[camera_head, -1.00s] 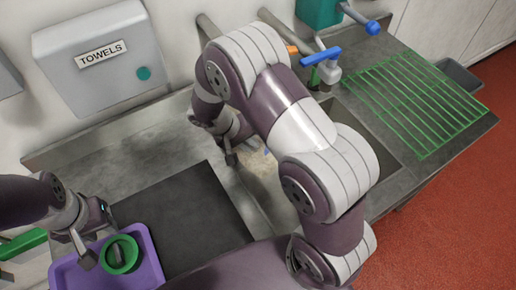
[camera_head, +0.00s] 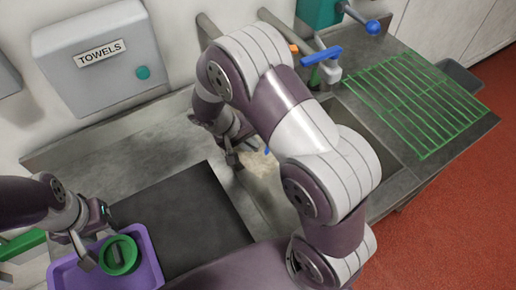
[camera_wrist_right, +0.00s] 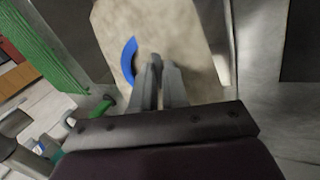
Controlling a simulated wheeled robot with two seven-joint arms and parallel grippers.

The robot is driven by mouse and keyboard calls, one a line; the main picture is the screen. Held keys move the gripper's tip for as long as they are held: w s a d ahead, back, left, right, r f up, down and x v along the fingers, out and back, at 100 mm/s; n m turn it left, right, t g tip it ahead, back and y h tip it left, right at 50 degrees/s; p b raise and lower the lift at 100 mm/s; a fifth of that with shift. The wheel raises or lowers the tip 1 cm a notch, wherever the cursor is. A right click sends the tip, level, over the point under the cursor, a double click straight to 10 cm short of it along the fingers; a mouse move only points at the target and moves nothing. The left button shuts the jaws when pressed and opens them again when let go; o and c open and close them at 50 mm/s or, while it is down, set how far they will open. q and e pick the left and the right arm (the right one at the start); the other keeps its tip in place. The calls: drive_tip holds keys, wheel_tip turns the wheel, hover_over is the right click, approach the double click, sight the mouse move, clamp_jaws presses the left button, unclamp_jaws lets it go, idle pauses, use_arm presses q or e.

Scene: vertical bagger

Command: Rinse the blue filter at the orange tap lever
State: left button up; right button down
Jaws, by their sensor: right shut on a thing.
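My right gripper (camera_wrist_right: 158,85) has its fingers close together in the right wrist view. A blue curved piece (camera_wrist_right: 128,60), which I take as part of the blue filter, shows just left of the fingertips against a pale beige, mottled surface (camera_wrist_right: 180,35). I cannot tell whether the beige surface belongs to the filter. In the head view a small blue bit (camera_head: 267,151) and a beige patch (camera_head: 259,165) show beside this gripper, low near the sink; my arm hides the rest. The orange tap lever (camera_head: 293,48) is mostly hidden behind my right arm. My left gripper (camera_head: 86,259) is beside a green ring-shaped thing (camera_head: 120,268).
The green ring sits in a purple tray (camera_head: 151,262) at the lower left. A blue tap lever (camera_head: 321,55) stands beside the orange one. A green wire rack (camera_head: 420,100) lies right of the sink. A dark mat (camera_head: 190,225) covers the counter's front; a towel box (camera_head: 100,60) hangs behind.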

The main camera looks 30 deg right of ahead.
drive_tip(key=shift+s, duration=0.1)
